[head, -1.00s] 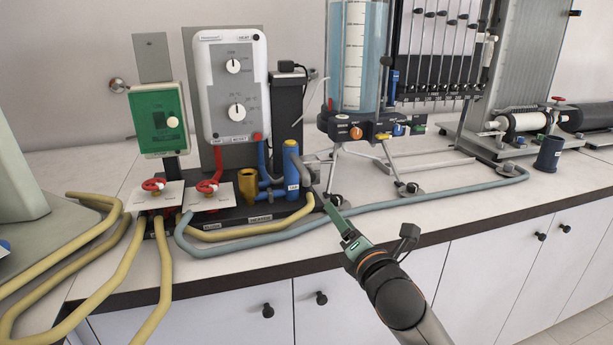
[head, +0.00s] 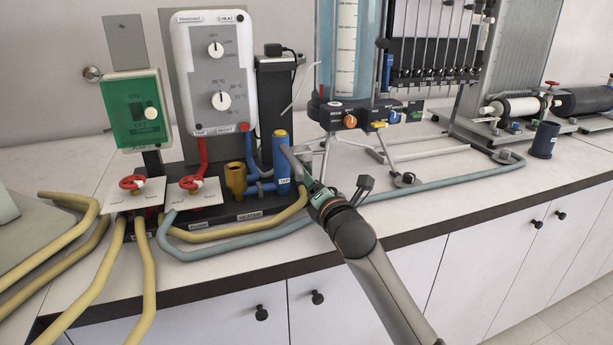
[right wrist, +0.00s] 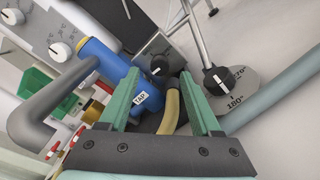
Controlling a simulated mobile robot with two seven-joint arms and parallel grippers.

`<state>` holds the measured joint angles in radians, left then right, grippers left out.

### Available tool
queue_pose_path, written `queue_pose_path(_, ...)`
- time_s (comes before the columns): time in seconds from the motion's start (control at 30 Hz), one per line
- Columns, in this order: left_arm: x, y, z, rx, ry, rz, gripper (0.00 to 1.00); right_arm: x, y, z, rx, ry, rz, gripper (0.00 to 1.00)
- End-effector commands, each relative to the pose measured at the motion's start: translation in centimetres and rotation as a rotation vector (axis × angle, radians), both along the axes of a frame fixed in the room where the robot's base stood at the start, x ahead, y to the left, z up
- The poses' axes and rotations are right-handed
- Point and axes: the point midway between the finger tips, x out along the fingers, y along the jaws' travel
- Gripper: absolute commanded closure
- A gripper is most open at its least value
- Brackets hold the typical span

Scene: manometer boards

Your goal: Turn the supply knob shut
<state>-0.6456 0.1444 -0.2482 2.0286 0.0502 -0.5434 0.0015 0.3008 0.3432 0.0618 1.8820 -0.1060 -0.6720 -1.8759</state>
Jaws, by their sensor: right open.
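My right gripper (head: 308,178) is open and empty in the head view, beside the blue cylinder labelled TAP (head: 282,165). In the right wrist view, its two green fingers (right wrist: 160,78) stand apart, with the blue cylinder (right wrist: 105,65) by the left finger. A black knob with a white mark (right wrist: 158,66) on a grey metal plate shows between and beyond the fingertips, apart from them. Another black knob (right wrist: 215,80) stands right of the right finger, above a grey disc marked 180°. I cannot read a supply label on any knob. My left gripper is not in view.
A grey bent pipe (right wrist: 45,105) lies left of the fingers. Red valves (head: 132,183) and a white dial panel (head: 215,75) stand at left. A clear water column (head: 347,50) stands behind. A blue-grey hose (head: 440,180) runs along the counter.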

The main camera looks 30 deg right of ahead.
Motion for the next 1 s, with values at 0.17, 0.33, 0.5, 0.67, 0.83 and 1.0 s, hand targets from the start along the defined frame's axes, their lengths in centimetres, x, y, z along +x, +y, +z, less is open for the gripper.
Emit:
queue_pose_path(0.17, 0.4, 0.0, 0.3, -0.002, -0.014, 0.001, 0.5, 2.0, -0.5, 0.0, 0.002, 0.0, 0.0, 0.35)
queue_pose_path(0.33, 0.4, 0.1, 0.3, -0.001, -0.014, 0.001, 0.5, 2.8, -0.6, 0.0, 0.001, 0.001, 0.0, 0.35)
queue_pose_path(0.5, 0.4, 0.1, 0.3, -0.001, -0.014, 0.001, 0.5, 3.0, -0.7, 0.0, 0.0, 0.001, 0.001, 0.35)
queue_pose_path(0.67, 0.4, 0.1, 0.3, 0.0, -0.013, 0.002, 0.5, 2.9, -0.7, 0.0, 0.0, 0.001, 0.001, 0.4)
queue_pose_path(0.83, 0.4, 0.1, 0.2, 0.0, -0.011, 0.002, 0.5, 2.9, -0.7, 0.0, 0.0, 0.001, 0.001, 0.59)
queue_pose_path(1.0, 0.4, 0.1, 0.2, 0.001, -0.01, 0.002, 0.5, 2.9, -0.7, 0.0, 0.0, 0.001, 0.001, 0.78)
